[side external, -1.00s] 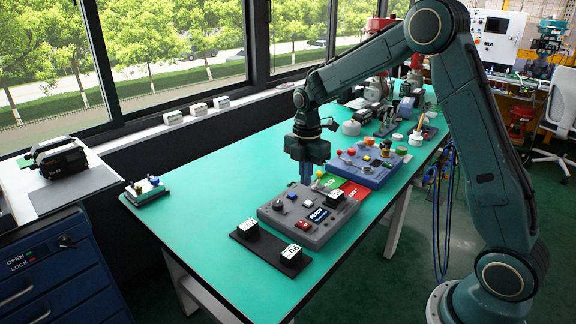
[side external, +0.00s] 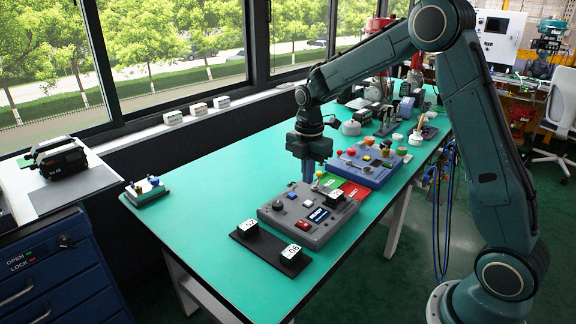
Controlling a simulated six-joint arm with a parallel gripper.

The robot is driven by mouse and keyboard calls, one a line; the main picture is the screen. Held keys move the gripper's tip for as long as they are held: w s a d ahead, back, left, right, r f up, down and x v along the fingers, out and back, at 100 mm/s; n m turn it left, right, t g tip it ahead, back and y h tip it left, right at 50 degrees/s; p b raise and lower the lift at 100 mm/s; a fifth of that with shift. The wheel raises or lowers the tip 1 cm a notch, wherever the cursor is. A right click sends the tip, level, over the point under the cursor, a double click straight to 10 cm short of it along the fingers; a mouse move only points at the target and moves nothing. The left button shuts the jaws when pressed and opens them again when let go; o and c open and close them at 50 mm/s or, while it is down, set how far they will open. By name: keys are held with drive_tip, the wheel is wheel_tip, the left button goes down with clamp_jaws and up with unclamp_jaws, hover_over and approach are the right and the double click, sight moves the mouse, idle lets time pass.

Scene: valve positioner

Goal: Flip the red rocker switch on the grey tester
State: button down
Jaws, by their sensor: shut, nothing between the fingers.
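The grey tester (side external: 280,213) lies on the green bench top in the side external view. The red rocker switch (side external: 303,225) is on its near side, left of a small dark display (side external: 318,214). My gripper (side external: 307,182) points down at the tester's far edge, behind the rocker switch and apart from it. Its fingers are shut and empty. The fingertips are small here, and I cannot tell whether they touch the tester.
A black strip (side external: 270,250) with two white-topped blocks lies in front of the tester. A blue panel (side external: 375,170) with coloured knobs and green and red mats (side external: 353,190) lie beyond it.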

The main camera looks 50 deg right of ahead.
wheel_tip(320, 180, down, 8)
drive_tip(key=shift+r, duration=0.15)
idle(0.4)
drive_tip(key=shift+w, duration=0.2)
drive_tip(key=shift+w+r, duration=0.2)
drive_tip(key=shift+w, duration=0.35)
drive_tip(key=shift+r, duration=0.1)
wheel_tip(320, 180, up, 14)
drive_tip(key=w, duration=0.2)
idle(0.6)
